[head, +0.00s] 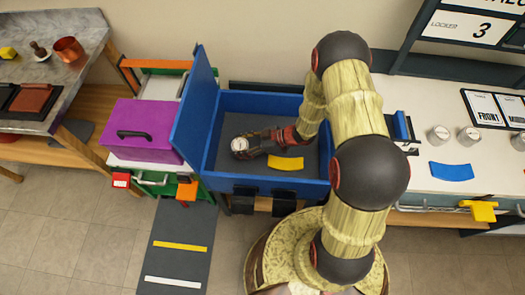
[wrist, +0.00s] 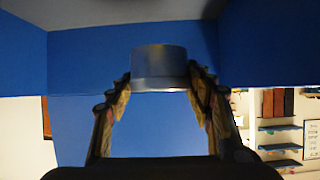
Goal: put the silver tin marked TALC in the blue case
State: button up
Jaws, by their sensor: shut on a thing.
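The blue case (head: 258,102) stands open in the middle, its lid (head: 196,105) raised at the left. My gripper (head: 246,144) reaches into the case from the right and is shut on a silver tin (head: 239,145). The tin is over the left part of the dark case floor; I cannot tell whether it touches the floor. In the wrist view the tin (wrist: 158,66) sits between the two fingertips (wrist: 159,82), with blue case walls around it. Its marking is too small to read.
A yellow curved piece (head: 285,163) lies in the case near the front wall. Several other silver tins (head: 438,136) and a blue curved piece (head: 452,171) are on the white counter at the right. A purple box (head: 140,130) stands left of the raised lid.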

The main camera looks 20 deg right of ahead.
notch_tip(320, 180, down, 10)
jog(key=b, duration=0.4)
jog(key=shift+r, duration=0.1)
jog(key=o, duration=1.2)
jog(key=shift+o, duration=0.4)
